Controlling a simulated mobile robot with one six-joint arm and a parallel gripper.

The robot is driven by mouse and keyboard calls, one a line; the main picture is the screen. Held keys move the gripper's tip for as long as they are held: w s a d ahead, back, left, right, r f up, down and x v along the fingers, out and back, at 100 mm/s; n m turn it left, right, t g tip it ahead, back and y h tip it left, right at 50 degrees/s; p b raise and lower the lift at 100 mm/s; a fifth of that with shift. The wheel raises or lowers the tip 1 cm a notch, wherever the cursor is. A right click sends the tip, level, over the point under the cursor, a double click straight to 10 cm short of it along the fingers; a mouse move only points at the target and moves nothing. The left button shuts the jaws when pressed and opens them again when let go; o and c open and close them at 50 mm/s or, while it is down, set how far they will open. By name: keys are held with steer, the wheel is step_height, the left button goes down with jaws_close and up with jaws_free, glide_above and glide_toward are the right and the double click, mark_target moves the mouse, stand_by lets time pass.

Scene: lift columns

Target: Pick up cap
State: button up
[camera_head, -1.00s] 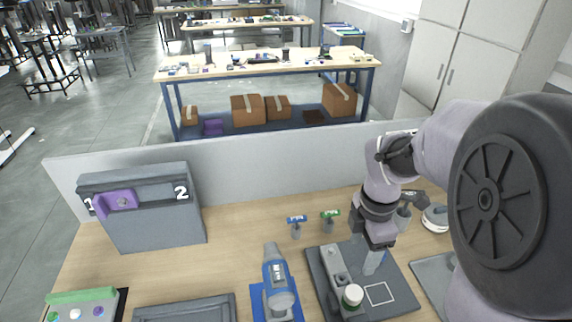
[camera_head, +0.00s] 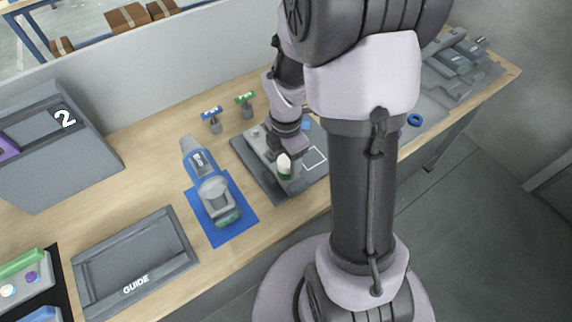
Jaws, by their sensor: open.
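A small round part with a white top and a green band (camera_head: 284,164), which may be the cap, stands at the front of a dark grey fixture plate (camera_head: 262,181). My gripper (camera_head: 291,151) points down over this plate, just behind and slightly right of the white-topped part. It is open. The fingertips are small and partly hidden, so I cannot tell whether they touch anything. A white square outline (camera_head: 314,159) is marked on the plate to the right of my gripper.
A blue and grey tool (camera_head: 201,168) lies on a blue mat (camera_head: 237,227) left of the plate. Blue-topped (camera_head: 211,114) and green-topped (camera_head: 245,99) pins stand behind. A GUIDE tray (camera_head: 135,262) is at front left, a grey box marked 2 (camera_head: 70,165) at left. My arm hides table to the right.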

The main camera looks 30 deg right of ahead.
mark_target(287, 161)
steer(key=shift+r, duration=0.15)
jaws_close()
steer(key=shift+r, duration=0.1)
steer(key=shift+r, duration=0.3)
steer(key=r, duration=0.1)
steer(key=r+p, duration=0.2)
steer(key=shift+s, duration=0.25)
steer(key=s+d+r+b, duration=0.1)
steer(key=s+b, duration=0.1)
steer(key=s, duration=0.5)
steer(key=s+d+r+b, duration=0.1)
steer(key=s+d, duration=0.1)
steer(key=s, duration=0.6)
steer(key=shift+b, duration=0.4)
